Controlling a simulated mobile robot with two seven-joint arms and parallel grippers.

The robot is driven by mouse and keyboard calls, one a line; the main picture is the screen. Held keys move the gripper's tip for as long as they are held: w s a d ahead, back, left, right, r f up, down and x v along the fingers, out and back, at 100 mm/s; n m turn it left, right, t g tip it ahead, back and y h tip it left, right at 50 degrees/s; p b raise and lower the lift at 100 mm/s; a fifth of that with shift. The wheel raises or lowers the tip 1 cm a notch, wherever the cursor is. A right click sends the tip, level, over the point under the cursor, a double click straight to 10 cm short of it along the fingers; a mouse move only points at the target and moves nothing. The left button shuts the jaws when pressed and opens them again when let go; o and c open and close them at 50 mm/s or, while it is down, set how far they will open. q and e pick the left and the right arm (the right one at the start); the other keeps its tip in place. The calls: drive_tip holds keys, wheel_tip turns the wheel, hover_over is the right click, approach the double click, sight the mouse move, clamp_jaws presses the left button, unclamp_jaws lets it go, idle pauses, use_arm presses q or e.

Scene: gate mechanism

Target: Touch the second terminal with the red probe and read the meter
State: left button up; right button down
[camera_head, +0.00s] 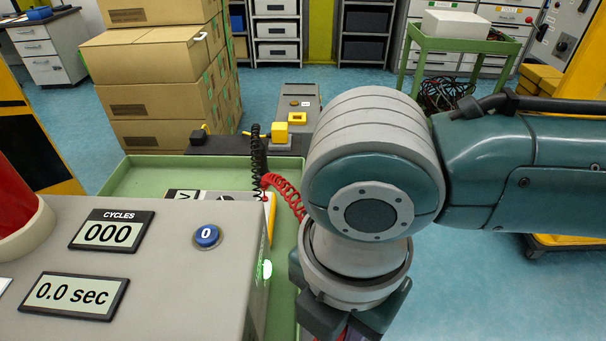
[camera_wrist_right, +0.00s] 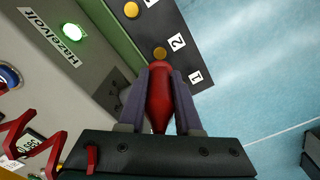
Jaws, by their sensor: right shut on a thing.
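In the right wrist view my right gripper (camera_wrist_right: 160,75) is shut on the red probe (camera_wrist_right: 159,100). The probe's tip end lies right by the brass terminal beside the label 2 (camera_wrist_right: 160,53); I cannot tell whether they touch. Another brass terminal (camera_wrist_right: 131,9) sits further up the dark strip. The terminal by the label 1 is hidden behind the gripper. In the head view the meter (camera_head: 271,216) shows a yellow edge behind the grey box, with its reading hidden. My right gripper (camera_head: 350,325) is partly cut off at the bottom edge. My left gripper is out of view.
The grey box (camera_head: 165,255) shows CYCLES 000 and 0.0 sec, a blue button (camera_head: 207,237) and a lit green lamp (camera_head: 266,270). The red coiled cord (camera_head: 284,192) and black coiled cord (camera_head: 257,150) rise near the meter. Cardboard boxes (camera_head: 150,108) stand behind.

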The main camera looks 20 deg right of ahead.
drive_tip(key=shift+f+b, duration=2.2)
drive_tip(key=shift+b, duration=0.35)
drive_tip(key=shift+f+b, duration=0.4)
drive_tip(key=shift+f, duration=0.35)
drive_tip(key=shift+p, duration=0.4)
drive_tip(key=shift+f, duration=0.45)
drive_tip(key=shift+r, duration=0.15)
wheel_tip(320, 180, up, 5)
drive_tip(key=p, duration=0.5)
